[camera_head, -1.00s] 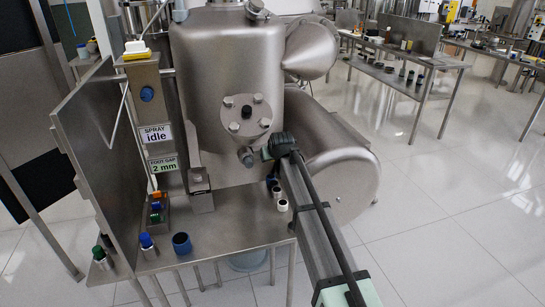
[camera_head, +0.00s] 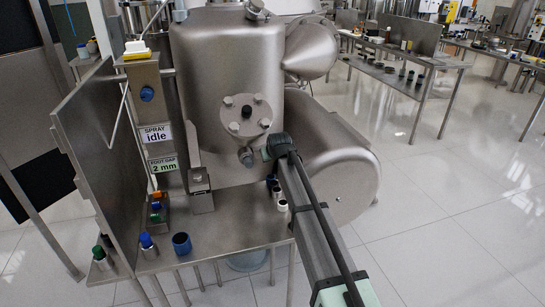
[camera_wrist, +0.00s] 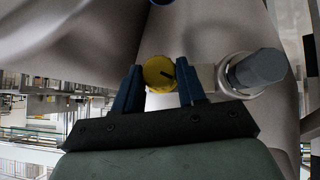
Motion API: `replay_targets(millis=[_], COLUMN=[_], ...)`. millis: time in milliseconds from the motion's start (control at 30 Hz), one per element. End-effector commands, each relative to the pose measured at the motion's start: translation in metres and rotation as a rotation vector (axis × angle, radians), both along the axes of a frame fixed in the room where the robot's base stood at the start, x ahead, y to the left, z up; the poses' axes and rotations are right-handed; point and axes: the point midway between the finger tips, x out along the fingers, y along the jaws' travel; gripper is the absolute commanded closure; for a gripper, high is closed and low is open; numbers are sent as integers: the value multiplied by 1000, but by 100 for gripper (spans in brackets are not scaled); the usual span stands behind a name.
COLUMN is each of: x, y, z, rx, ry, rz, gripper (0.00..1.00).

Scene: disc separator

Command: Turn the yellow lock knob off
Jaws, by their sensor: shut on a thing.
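The yellow lock knob (camera_wrist: 159,73) is round with a dark mark on its face, which points down and right in the wrist view. My gripper (camera_wrist: 160,78) has one dark blue finger on each side of the knob and is shut on it. In the head view my gripper (camera_head: 267,154) is at the lower right of the steel vessel (camera_head: 232,60), beside its small fitting. The knob is hidden there.
A grey hexagonal fitting (camera_wrist: 263,68) sits close to the right finger. A steel bench (camera_head: 225,232) below carries a blue cup (camera_head: 181,244) and small bottles. A horizontal steel drum (camera_head: 345,175) is right of my arm. Signs read "SPRAY idle" and "FOOT GAP 2 mm".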

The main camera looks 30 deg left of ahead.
Motion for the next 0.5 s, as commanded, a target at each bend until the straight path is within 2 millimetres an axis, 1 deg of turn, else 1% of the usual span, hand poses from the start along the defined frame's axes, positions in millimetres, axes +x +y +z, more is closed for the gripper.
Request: replay_targets(millis=[500], x=[-3], y=[3], z=[-2], rx=[-233], ry=[-231], rz=[1], gripper=[90])
